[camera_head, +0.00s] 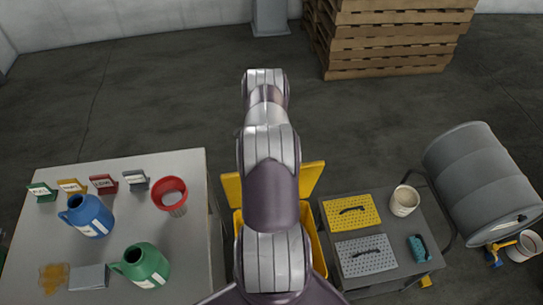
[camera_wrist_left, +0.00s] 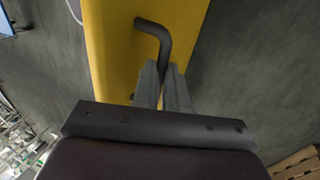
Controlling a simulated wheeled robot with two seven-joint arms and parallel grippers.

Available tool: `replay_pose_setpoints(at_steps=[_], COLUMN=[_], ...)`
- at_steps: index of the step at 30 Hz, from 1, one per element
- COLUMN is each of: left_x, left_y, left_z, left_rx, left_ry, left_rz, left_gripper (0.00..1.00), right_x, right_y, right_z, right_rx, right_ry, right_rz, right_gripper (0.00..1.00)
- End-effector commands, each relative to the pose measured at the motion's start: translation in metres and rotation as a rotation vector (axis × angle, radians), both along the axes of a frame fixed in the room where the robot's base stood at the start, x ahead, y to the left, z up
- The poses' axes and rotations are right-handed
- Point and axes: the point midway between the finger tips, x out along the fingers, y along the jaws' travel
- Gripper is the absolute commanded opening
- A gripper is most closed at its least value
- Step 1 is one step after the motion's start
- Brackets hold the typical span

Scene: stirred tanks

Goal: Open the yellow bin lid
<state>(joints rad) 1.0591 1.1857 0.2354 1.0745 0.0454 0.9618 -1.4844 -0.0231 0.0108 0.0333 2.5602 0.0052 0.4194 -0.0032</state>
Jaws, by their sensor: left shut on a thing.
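The yellow bin (camera_head: 318,245) stands in the middle of the head view, between two tables and largely covered by my arm. Its yellow lid (camera_head: 311,181) shows on both sides of the arm at the bin's far end and looks raised; its exact angle is hidden. In the left wrist view the lid (camera_wrist_left: 115,45) is a yellow panel with a dark bent handle (camera_wrist_left: 154,32). My left gripper (camera_wrist_left: 164,72) is shut on the handle near its lower end. The arm hides this gripper in the head view. My right gripper is not in view.
The left table (camera_head: 40,240) holds blue and green jugs, a red cup and small signs. The right table (camera_head: 388,283) holds yellow and grey perforated plates and a white tub. A grey drum (camera_head: 480,180) lies at right. Pallets (camera_head: 395,35) stand behind; the floor between is clear.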

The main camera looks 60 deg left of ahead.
Motion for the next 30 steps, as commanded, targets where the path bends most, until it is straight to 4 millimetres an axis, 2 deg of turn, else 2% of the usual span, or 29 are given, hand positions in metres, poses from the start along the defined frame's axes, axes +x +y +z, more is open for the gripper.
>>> replay_pose_setpoints(at_steps=[1,6,7,9,20,23,26,28,30], left_x=[-0.001,-0.002,-0.002,-0.002,-0.001,0.0,0.001,0.009,0.017], left_y=[-0.003,-0.004,-0.004,-0.004,-0.002,-0.001,-0.001,-0.013,-0.026], left_z=[-0.006,-0.007,-0.007,-0.007,0.002,0.016,0.042,0.041,0.05], left_rx=[-0.006,-0.008,-0.009,-0.009,-0.005,-0.005,-0.008,-0.008,-0.006], left_ry=[0.003,0.004,0.004,0.004,0.003,0.003,0.005,0.004,0.004], left_rz=[0.0,0.001,0.001,0.001,0.001,0.001,0.001,-0.002,-0.003], left_gripper=[0.0,0.0,0.19,0.38,0.38,0.38,0.38,0.38,0.38], right_x=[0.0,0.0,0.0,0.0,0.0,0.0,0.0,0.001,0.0], right_y=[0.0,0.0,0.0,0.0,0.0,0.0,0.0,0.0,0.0], right_z=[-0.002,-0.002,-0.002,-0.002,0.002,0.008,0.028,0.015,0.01], right_rx=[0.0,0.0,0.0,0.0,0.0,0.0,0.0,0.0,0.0], right_ry=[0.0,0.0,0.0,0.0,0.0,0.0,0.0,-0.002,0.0], right_rz=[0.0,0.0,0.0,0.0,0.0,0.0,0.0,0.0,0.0], right_gripper=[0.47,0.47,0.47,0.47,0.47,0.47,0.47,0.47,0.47])
